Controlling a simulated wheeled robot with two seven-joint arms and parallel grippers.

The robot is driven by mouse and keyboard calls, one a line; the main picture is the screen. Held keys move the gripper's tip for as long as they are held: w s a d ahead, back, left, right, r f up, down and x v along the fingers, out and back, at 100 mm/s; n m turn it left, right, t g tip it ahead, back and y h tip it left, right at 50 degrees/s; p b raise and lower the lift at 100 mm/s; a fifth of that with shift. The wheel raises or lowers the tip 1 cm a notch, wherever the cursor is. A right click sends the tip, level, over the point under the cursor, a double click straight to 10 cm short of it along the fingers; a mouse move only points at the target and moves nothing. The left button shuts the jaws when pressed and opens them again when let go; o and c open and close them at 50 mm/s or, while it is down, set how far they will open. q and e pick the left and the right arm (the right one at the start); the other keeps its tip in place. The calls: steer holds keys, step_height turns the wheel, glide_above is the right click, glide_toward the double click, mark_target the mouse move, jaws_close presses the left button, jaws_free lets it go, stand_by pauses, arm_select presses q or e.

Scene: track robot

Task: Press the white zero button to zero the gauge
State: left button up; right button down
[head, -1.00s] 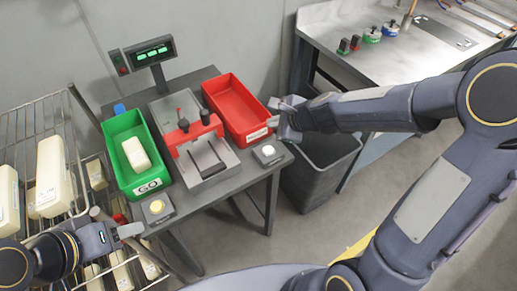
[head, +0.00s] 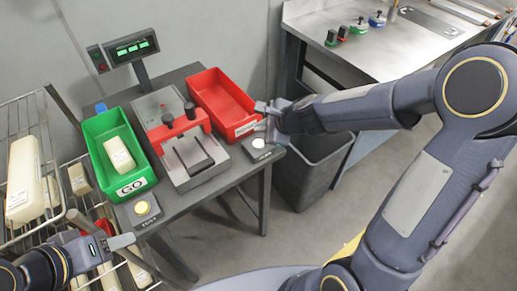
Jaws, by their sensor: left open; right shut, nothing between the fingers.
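A white round button (head: 259,144) sits on a small dark box at the right front corner of the grey table, below the red bin. A yellowish round button (head: 142,208) sits on a similar box at the left front corner; its lettering is too small to read surely. The gauge fixture (head: 184,143), with a red bridge and black knobs, stands between them. My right gripper (head: 265,107) is shut and empty, above and just behind the white button, beside the red bin, apart from the button. My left gripper (head: 126,241) is open and empty at lower left, in front of the yellowish button.
A green bin (head: 103,128) marked GO holds a pale block (head: 119,154). A red bin (head: 219,101) stands right of the fixture. A display (head: 136,48) with green digits stands behind. A wire rack (head: 62,215) with pale blocks is left; a dark waste bin (head: 310,178) is right.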

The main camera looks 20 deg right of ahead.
mark_target(262, 145)
arm_select(q)
steer(key=shift+f+b, duration=1.35)
steer(key=shift+f, duration=0.6)
arm_select(e)
steer(key=shift+f, duration=1.9)
arm_select(q)
steer(key=shift+f+b, duration=0.35)
steer(key=shift+f, duration=0.05)
arm_select(e)
steer(key=shift+f, duration=0.4)
arm_select(q)
steer(key=shift+f+b, duration=0.4)
steer(key=shift+b, duration=0.05)
arm_select(e)
steer(key=shift+f, duration=0.45)
arm_select(q)
steer(key=shift+r, duration=0.1)
arm_select(e)
steer(key=shift+r, duration=0.1)
arm_select(q)
steer(key=shift+r+p, duration=0.75)
steer(key=shift+p, duration=0.1)
arm_select(e)
steer(key=shift+r, duration=0.8)
step_height(262, 145, up, 5)
steer(key=p, duration=0.5)
steer(key=shift+r, duration=0.1)
arm_select(q)
step_height(262, 145, up, 5)
steer(key=shift+f, duration=0.1)
